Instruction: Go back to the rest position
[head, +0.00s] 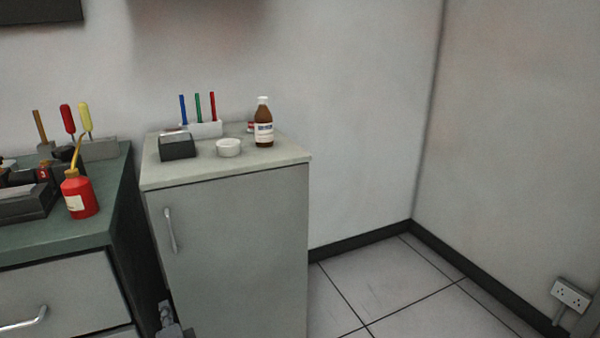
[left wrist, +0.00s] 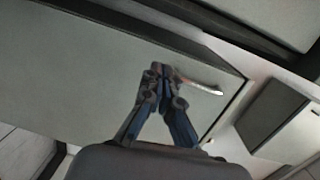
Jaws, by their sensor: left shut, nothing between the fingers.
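My left gripper (head: 166,308) shows at the bottom of the head view, in front of the lower left edge of a grey-green cabinet (head: 240,235). Only its front end is in the picture there. In the left wrist view its fingers (left wrist: 160,72) come together at the tips, shut with nothing between them. Behind them is a flat door panel (left wrist: 80,75) with a metal handle (left wrist: 205,88) just right of the fingertips. I cannot tell how far the fingers are from the panel. My right gripper is not in view.
The cabinet top holds a brown bottle (head: 264,128), a white round dish (head: 229,148), a dark box (head: 178,147) and a pen holder (head: 206,130). A dark-topped bench (head: 60,238) with a red oil can (head: 78,196) stands left. Floor (head: 390,290) at right is clear.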

